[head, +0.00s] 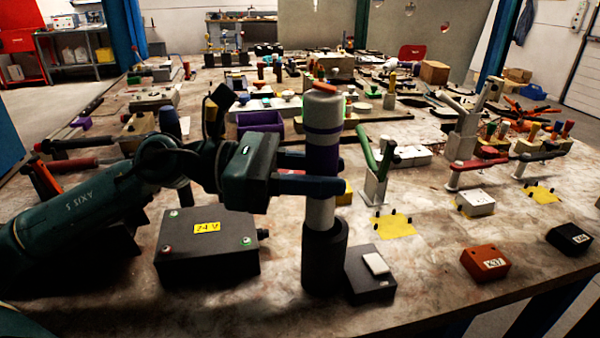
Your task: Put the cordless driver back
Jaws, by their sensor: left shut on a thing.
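The cordless driver appears to be the upright white cylinder with purple bands (323,112) in the middle of the head view. My left gripper (318,186) comes in from the left and is shut around its lower part, with dark blue fingers across it. Below the fingers, the driver's narrower pale lower end meets the top of a black cylindrical holder (324,262) near the table's front. The driver stands about upright and in line with the holder. How deep its lower end sits inside is hidden. My right gripper is not in view.
A dark box marked 24 V (207,250) stands left of the holder, and a small black box with a white pad (370,277) close on its right. An orange box (486,262) and a black box (569,239) lie further right. Toggle clamps (376,180) and many fixtures crowd behind.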

